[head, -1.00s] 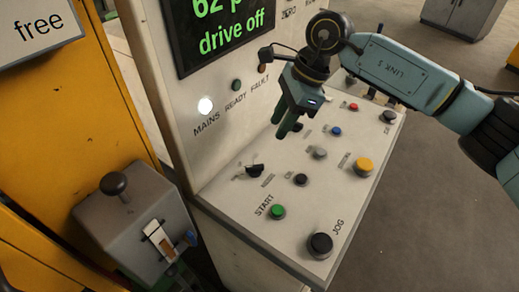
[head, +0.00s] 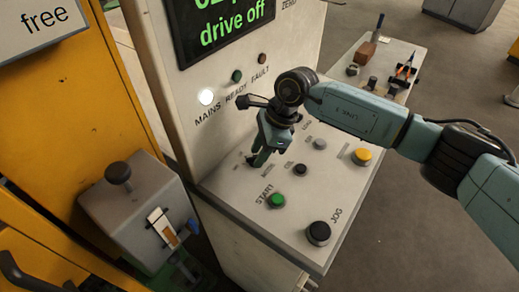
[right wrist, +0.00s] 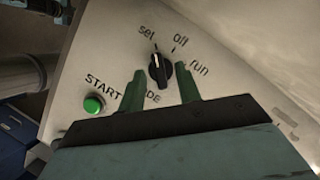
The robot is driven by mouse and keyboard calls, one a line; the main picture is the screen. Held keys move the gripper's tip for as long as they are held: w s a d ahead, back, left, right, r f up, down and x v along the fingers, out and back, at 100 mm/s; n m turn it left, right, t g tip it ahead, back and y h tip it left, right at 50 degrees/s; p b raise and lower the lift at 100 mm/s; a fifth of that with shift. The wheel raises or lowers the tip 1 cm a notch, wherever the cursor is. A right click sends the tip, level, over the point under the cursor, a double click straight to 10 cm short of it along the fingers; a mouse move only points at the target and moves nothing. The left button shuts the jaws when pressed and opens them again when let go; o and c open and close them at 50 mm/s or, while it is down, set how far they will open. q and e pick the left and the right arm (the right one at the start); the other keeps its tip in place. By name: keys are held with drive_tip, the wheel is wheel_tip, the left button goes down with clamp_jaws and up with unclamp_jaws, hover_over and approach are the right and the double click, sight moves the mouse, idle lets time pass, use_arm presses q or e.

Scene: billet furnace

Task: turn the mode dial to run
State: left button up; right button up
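The mode dial (right wrist: 160,70) is a black knob on the sloped console. In the right wrist view its narrow end points up, towards the "set" label rather than "off" or "run". My right gripper (right wrist: 158,88) is open, with one green finger on each side of the dial. My left gripper is not in view.
Close by on the console are the green START button (head: 277,201), a black button (head: 300,170), the black JOG button (head: 318,233) and a yellow button (head: 361,156). A screen (head: 220,25) reads "drive off". A grey lever box (head: 130,205) stands left.

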drive_tip(key=shift+c, duration=0.4)
clamp_jaws()
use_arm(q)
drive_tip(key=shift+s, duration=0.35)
